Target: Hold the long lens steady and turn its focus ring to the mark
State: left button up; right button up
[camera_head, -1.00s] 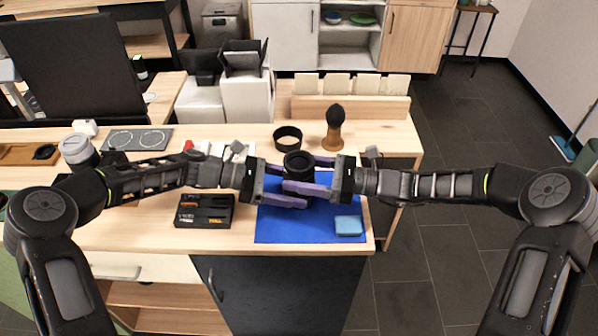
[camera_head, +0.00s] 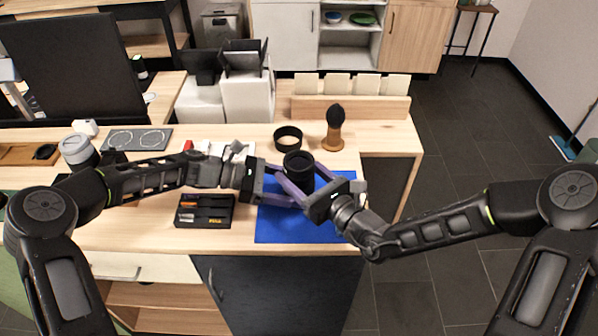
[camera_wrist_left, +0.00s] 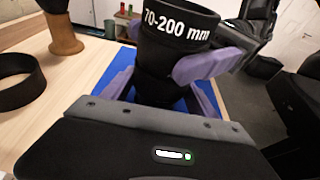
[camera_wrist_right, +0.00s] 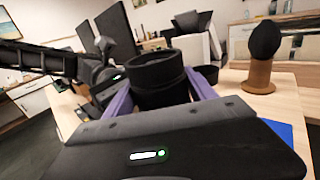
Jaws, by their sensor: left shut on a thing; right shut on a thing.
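The long lens (camera_head: 298,166) is black and stands upright over the blue mat (camera_head: 290,230). Its upper barrel reads "70-200 mm" in the left wrist view (camera_wrist_left: 180,28). My left gripper (camera_wrist_left: 160,88) is shut on the lower part of the lens, with its purple fingers on either side. My right gripper (camera_wrist_right: 160,92) is shut on the lens higher up, reaching in from the front right. The fingers cover parts of the barrel. I cannot make out the focus ring's mark, nor whether the lens base touches the mat.
A black tray with small items (camera_head: 205,211) lies left of the mat. A wooden rack with white cards (camera_head: 350,106) stands at the back. The mat's front is clear.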

aim_at(308, 182)
jog(key=shift+a+r+t, duration=0.1)
jog(key=shift+r+t, duration=0.1)
jog(key=shift+t, duration=0.1)
jog(key=o, duration=1)
jog(key=shift+c, duration=0.2)
jog(key=o, duration=0.4)
jog(key=shift+f+h, duration=0.1)
jog(key=shift+h, duration=0.2)
jog(key=shift+o, duration=0.2)
jog(key=v, duration=0.7)
jog(key=shift+s+d, duration=0.2)
jog(key=shift+d, duration=0.1)
pick_arm(q)
jog(key=o, duration=1)
